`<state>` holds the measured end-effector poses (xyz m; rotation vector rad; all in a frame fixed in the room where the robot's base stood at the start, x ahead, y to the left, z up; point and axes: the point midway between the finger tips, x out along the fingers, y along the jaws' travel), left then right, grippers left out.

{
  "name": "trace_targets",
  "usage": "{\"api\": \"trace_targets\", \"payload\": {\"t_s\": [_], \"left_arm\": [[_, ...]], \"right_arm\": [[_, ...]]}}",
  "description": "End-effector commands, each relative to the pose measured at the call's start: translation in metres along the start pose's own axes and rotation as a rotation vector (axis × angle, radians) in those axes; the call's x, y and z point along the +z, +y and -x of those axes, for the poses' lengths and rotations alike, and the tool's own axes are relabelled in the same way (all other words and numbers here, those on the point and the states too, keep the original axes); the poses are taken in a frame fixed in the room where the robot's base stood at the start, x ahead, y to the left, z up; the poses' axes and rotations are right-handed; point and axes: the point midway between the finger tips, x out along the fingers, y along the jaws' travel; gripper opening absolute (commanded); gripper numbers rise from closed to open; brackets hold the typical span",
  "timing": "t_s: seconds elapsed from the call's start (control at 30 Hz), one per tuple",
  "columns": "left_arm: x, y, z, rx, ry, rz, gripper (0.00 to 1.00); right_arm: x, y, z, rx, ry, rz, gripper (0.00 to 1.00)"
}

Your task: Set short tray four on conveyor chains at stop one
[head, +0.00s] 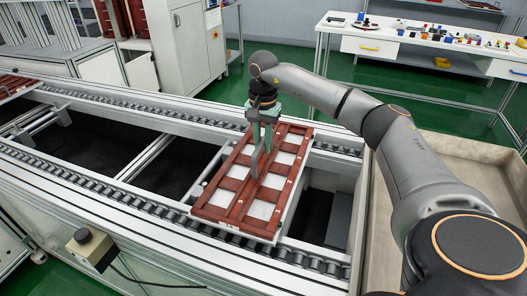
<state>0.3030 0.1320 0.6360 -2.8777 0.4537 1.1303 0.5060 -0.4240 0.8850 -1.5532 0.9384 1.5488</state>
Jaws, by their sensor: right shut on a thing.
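The short tray (234,213) is reddish-brown with several compartments showing pale panels. It lies across the conveyor between the far chain (205,112) and the near chain (150,207), right of the picture's middle. I cannot tell whether it rests fully on the chains or hangs just above them. My right gripper (262,158) points down at the tray's middle and is shut on its inner bar. My left gripper is not in view. The tray's number and the stop's marking cannot be read.
Another brown tray (14,84) sits on the conveyor at the far left. A beige bin (474,168) is at the right. A workbench (425,42) with small parts stands behind. The conveyor left of the tray is clear.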

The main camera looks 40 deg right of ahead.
Motion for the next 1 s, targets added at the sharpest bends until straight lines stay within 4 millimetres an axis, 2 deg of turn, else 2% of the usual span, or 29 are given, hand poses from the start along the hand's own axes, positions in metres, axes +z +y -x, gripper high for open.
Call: {"api": "trace_targets", "payload": {"t_s": [0.03, 0.13, 0.5, 0.53, 0.77, 0.8, 1.0], "left_arm": [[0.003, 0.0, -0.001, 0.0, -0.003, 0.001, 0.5], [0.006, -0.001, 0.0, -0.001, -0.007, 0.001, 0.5], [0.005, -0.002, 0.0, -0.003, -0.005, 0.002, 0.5], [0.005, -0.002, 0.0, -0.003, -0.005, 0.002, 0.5], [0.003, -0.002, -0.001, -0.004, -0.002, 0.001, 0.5], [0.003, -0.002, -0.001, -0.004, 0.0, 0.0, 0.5], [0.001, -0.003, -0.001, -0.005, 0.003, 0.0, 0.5]], "right_arm": [[-0.001, 0.002, -0.011, 0.003, -0.001, -0.002, 0.0], [-0.001, 0.002, -0.024, 0.002, 0.0, -0.002, 0.0], [-0.001, 0.002, -0.029, 0.0, 0.0, -0.001, 0.0], [-0.001, 0.002, -0.03, 0.003, 0.0, -0.001, 0.21], [-0.001, 0.002, -0.029, 0.003, 0.0, -0.001, 0.47], [-0.001, 0.002, -0.029, 0.003, 0.0, -0.001, 0.5], [-0.001, 0.002, -0.029, 0.003, 0.0, -0.001, 0.5]]}}
